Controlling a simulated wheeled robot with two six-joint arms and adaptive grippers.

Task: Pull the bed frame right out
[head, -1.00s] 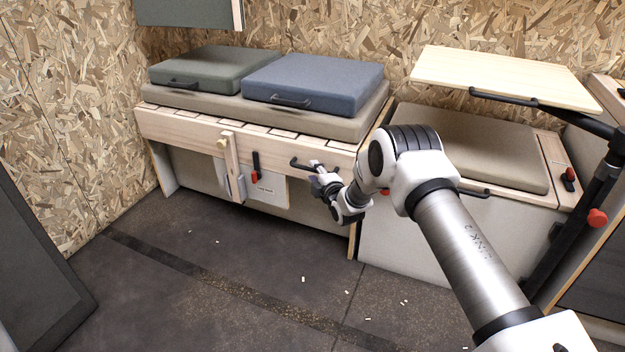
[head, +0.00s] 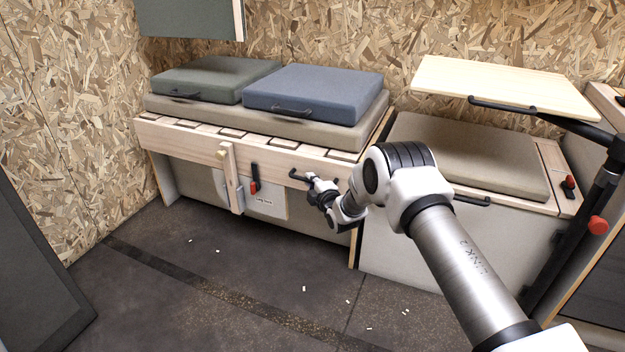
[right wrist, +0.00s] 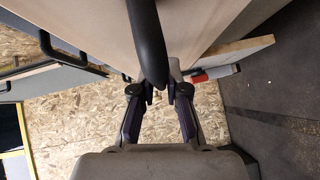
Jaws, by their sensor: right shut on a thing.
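The bed frame (head: 185,141) is a pale wooden front rail with slats behind it, on the bench at the back left. It stands out in front of the beige mattress (head: 225,121), with slats and dark gaps showing. A wooden leg (head: 231,177) hangs from the rail. My right gripper (head: 311,179) is at the black handle (head: 297,176) on the right part of the rail. In the right wrist view, the gripper's fingertips (right wrist: 160,92) are closed around the dark handle bar (right wrist: 148,42). My left gripper is not in view.
A green cushion (head: 215,77) and a blue cushion (head: 315,92) lie on the mattress. A red-tipped black latch (head: 255,180) is on the rail. A pale tabletop (head: 500,84) overhangs the right bench. The dark floor (head: 200,265) in front is clear except for small white scraps.

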